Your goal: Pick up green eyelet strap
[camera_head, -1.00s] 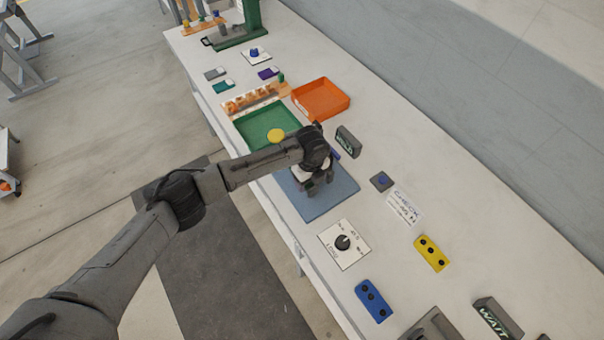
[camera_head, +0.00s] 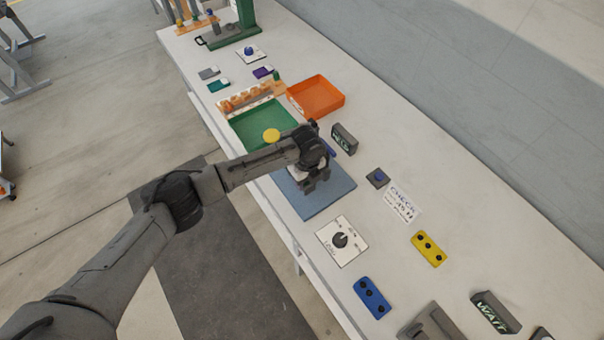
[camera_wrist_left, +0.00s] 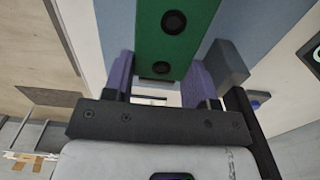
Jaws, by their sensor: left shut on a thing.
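The green eyelet strap (camera_wrist_left: 176,38) shows large in the left wrist view, with two dark round holes visible. My left gripper (camera_wrist_left: 158,82) is shut on it, with a finger on each side. In the head view my left gripper (camera_head: 315,184) points down over the blue mat (camera_head: 320,204). The strap cannot be made out there, hidden by the gripper. I cannot tell whether it touches the mat. My right gripper is not in view.
Beyond the mat are a green tray (camera_head: 250,131) and an orange tray (camera_head: 325,94). Nearer lie a dial plate (camera_head: 342,242), a blue strap (camera_head: 372,298) and a yellow strap (camera_head: 428,249). A dark sign block (camera_head: 344,139) stands near the gripper.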

